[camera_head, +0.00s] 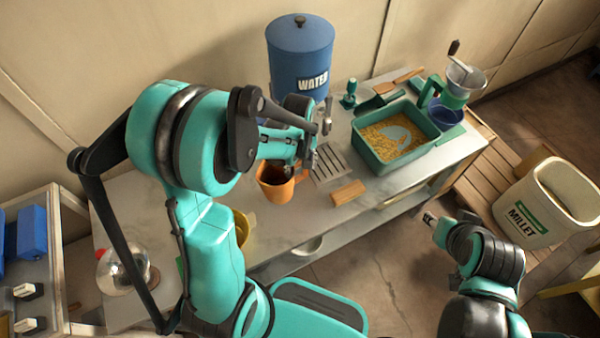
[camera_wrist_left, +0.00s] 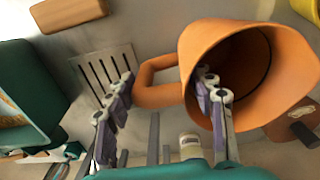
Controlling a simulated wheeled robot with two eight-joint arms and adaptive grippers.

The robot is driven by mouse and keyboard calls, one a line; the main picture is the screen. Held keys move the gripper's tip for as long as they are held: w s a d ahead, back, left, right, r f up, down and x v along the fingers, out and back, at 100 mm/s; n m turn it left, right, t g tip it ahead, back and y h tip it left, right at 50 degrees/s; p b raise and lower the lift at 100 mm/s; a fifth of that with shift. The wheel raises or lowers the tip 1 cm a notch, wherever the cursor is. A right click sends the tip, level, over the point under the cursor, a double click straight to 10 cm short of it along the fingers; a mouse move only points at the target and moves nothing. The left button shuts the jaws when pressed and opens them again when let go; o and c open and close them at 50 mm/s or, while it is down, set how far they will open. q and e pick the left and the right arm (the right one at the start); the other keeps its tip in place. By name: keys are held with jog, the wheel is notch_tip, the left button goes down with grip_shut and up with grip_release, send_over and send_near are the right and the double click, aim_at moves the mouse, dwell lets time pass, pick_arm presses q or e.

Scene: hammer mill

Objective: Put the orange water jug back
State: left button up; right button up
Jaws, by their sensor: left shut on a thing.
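The orange water jug (camera_head: 273,189) is at the counter's front, just below my left gripper (camera_head: 300,160) in the head view. In the left wrist view the jug (camera_wrist_left: 235,45) shows its open mouth and loop handle. My left gripper (camera_wrist_left: 165,105) is shut on the jug, with one finger inside the mouth and the other outside past the handle. I cannot tell whether the jug touches the counter. The blue water container (camera_head: 300,60) stands behind it against the wall. My right gripper (camera_head: 432,220) is off the counter's front; its fingers are too small to read.
A slotted drain plate (camera_head: 328,163) and a wooden block (camera_head: 348,193) lie right of the jug. A green tray (camera_head: 425,145) of grain and a hand mill (camera_head: 450,95) stand farther right. A glass vessel (camera_head: 122,272) is at the left. A millet bin (camera_head: 525,215) stands on the floor.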

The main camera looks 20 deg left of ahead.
aim_at(300, 177)
pick_arm(q)
jog(key=shift+f+b, duration=0.45)
jog(key=shift+f, duration=1.15)
jog(key=o, duration=1.2)
jog(key=shift+c, duration=0.2)
